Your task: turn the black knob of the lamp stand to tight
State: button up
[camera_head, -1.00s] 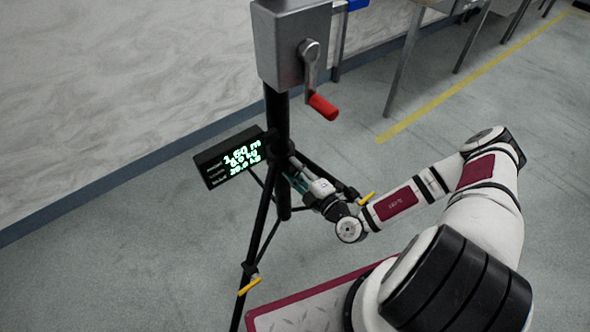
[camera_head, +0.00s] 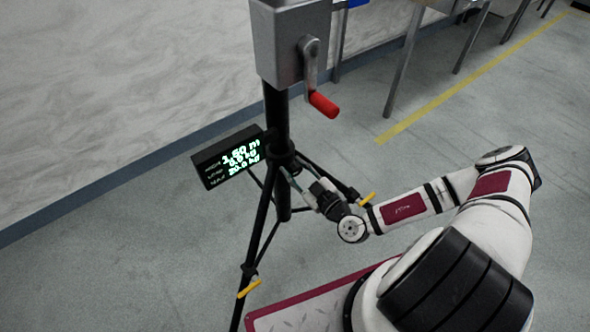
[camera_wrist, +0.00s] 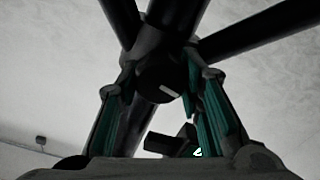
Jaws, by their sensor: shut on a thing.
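The lamp stand (camera_head: 277,115) is a black tripod with a grey winch box (camera_head: 290,45) on its column. Its black knob (camera_wrist: 160,84) shows in the wrist view, round and dark, with a short pale mark on its face. My gripper (camera_wrist: 158,98) has teal-padded fingers on both sides of the knob and is shut on it. In the head view my gripper (camera_head: 298,178) reaches the column just below the collar, where the legs join. The knob itself is hidden there, and its tightness cannot be read.
A black display box (camera_head: 228,158) with lit figures hangs left of the column. A red-handled crank (camera_head: 322,103) sticks out above my gripper. Tripod legs with yellow levers (camera_head: 249,287) spread around it.

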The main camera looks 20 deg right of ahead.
jog(key=m+b, duration=0.1)
jog(key=m, duration=0.4)
jog(key=shift+d+f+m, duration=0.1)
jog(key=shift+f+m, duration=0.05)
jog(key=shift+m, duration=0.15)
jog(key=m+b, duration=0.1)
jog(key=m, duration=0.4)
jog(key=shift+m, duration=0.4)
jog(key=shift+m+b, duration=0.3)
jog(key=o, duration=1.2)
jog(key=shift+c, duration=0.2)
jog(key=shift+s+d, duration=0.1)
jog(key=v, duration=1.1)
jog(key=shift+s, duration=0.35)
jog(key=shift+d, duration=0.1)
